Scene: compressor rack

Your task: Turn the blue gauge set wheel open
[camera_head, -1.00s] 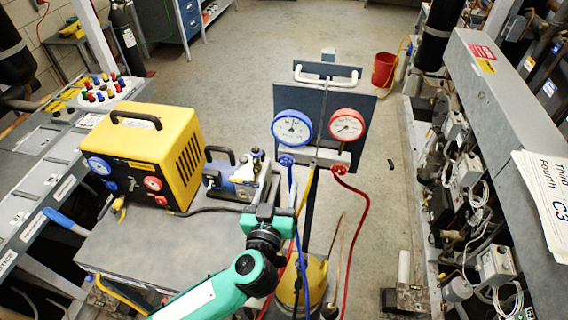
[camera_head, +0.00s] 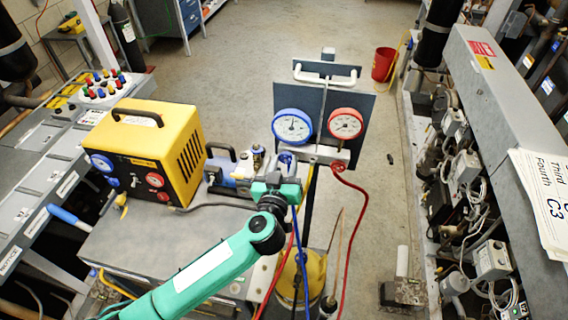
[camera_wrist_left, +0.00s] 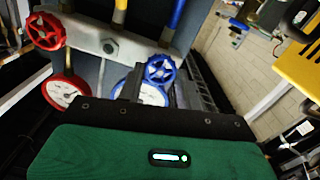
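The blue gauge set wheel (camera_head: 286,157) sits below the blue-rimmed gauge (camera_head: 292,126) at the left end of the manifold bar. In the left wrist view the blue wheel (camera_wrist_left: 160,70) shows just beyond my left gripper, in front of the blue gauge (camera_wrist_left: 150,95). My left gripper (camera_head: 284,172) is close below the wheel and partly covers it. Its dark fingers look apart, one to each side of the wheel; whether they touch it I cannot tell. The red wheel (camera_wrist_left: 46,31) is at the left in the wrist view. My right gripper is not in view.
A red-rimmed gauge (camera_head: 346,123) and a red hose (camera_head: 352,235) are to the right. A yellow machine (camera_head: 145,152) and a small pump (camera_head: 235,172) stand on the cart (camera_head: 170,245) at left. A yellow cylinder (camera_head: 306,272) stands below the gauges.

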